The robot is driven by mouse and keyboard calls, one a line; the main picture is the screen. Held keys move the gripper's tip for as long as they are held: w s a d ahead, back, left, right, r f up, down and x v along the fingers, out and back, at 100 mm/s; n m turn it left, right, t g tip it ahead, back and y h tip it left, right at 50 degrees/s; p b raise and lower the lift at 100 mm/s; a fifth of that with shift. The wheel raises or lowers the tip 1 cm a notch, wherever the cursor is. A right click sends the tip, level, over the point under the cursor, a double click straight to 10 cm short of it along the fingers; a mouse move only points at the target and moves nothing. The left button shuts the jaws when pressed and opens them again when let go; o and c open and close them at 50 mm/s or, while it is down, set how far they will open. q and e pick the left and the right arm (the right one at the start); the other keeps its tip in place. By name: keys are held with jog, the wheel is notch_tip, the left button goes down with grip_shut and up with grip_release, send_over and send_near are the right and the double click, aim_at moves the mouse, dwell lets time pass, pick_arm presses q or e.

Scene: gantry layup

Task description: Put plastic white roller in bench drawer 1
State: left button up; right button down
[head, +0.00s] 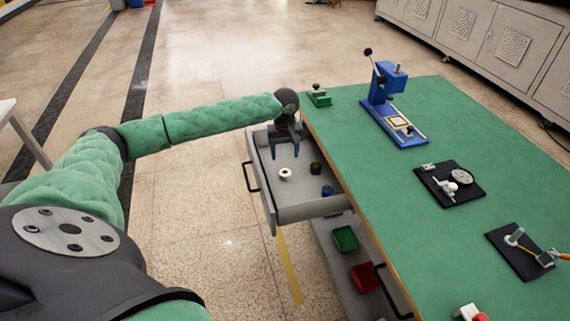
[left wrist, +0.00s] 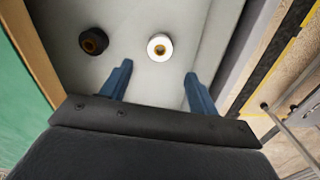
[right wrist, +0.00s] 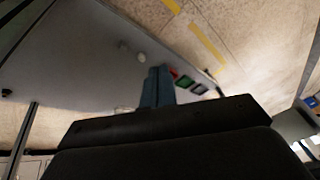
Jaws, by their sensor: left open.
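The white roller (head: 285,174) lies on the floor of the open bench drawer (head: 304,213). It also shows in the left wrist view (left wrist: 160,47), just beyond the fingertips and between their lines. My left gripper (head: 285,149) is over the drawer, fingers pointing down, spread and empty; the left wrist view (left wrist: 158,80) shows the gap between them. No contact with the roller shows. My right gripper (right wrist: 158,75) has its blue fingers together with nothing seen between them. It is outside the head view, near a grey surface.
A black roller (head: 315,168) and a blue roller (head: 327,190) are also in the drawer. Green (head: 345,238) and red (head: 364,277) bins sit on the lower shelf. The green bench top (head: 390,190) carries a blue press (head: 390,100) and black fixtures. Floor left of the drawer is free.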

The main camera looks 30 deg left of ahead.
pick_arm(q)
notch_tip(320, 180, up, 3)
pick_arm(e)
jog(key=shift+a+f, duration=0.2)
jog(key=shift+a, duration=0.25)
jog(key=shift+d, duration=0.1)
